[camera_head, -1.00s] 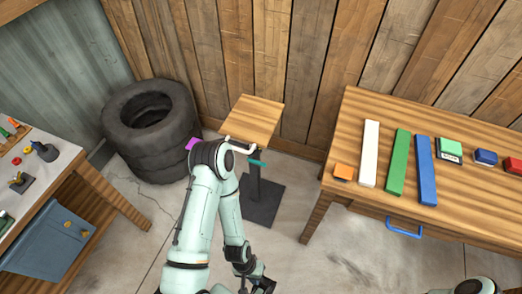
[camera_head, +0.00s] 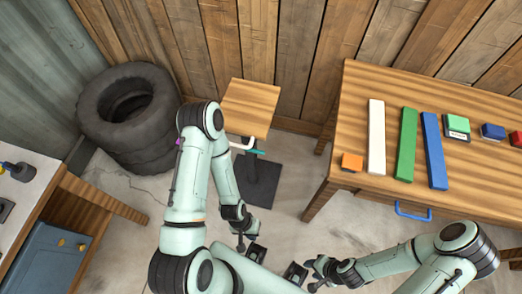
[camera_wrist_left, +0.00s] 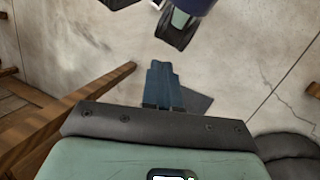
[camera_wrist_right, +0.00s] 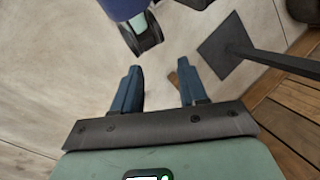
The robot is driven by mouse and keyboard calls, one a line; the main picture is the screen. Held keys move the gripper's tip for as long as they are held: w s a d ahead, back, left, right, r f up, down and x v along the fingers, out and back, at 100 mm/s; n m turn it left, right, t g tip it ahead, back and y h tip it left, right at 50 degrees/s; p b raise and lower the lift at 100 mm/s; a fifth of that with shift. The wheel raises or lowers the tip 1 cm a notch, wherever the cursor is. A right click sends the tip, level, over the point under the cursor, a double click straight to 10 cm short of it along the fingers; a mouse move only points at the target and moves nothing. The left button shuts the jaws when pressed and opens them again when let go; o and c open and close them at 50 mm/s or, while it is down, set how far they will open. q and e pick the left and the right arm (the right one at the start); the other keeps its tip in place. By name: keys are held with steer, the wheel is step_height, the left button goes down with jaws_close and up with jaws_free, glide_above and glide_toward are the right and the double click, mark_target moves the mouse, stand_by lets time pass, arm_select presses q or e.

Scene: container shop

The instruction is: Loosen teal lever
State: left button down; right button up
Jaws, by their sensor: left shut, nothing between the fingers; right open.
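The teal lever (camera_head: 257,152) is a small bar under the front of a wooden-topped stand (camera_head: 250,100), beside a white bent handle (camera_head: 243,144). My left arm's upper links pass close to the left of the stand. My left gripper (camera_head: 241,244) hangs low in front of the stand, apart from the lever. In the left wrist view its blue fingers (camera_wrist_left: 162,78) are together and empty. My right gripper (camera_head: 312,273) is low, to the right of the left one. In the right wrist view its fingers (camera_wrist_right: 158,80) are apart with nothing between them. Neither wrist view shows the lever.
The stand has a dark square base (camera_head: 258,182) on the concrete floor. Stacked tires (camera_head: 125,110) stand left of it. A workbench (camera_head: 345,185) with coloured blocks is on the right, and another bench (camera_head: 100,200) is at lower left. Floor between stand and right bench is clear.

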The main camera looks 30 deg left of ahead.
arm_select(q)
steer(key=m+t+y+b, duration=0.1)
steer(key=t+y+b, duration=0.5)
steer(key=t+b, duration=0.6)
glide_toward(262, 153)
step_height(262, 153, up, 5)
steer(key=g+b, duration=0.2)
steer(key=shift+d, duration=0.15)
arm_select(e)
step_height(262, 153, down, 13)
steer(key=shift+s+r+t, duration=0.15)
steer(key=shift+r+t, duration=0.05)
steer(key=shift+t, duration=0.2)
arm_select(q)
steer(key=shift+f, duration=0.15)
steer(key=b+x, duration=0.2)
steer(key=x, duration=0.8)
steer(key=shift+s+d+f, duration=0.1)
steer(key=shift+d, duration=0.1)
arm_select(e)
steer(key=w+d+f+t, duration=0.1)
steer(key=w+d+f, duration=0.1)
steer(key=w+f, duration=0.1)
steer(key=shift+w+f+h, duration=0.3)
steer(key=shift+w+f, duration=0.05)
steer(key=shift+w, duration=0.3)
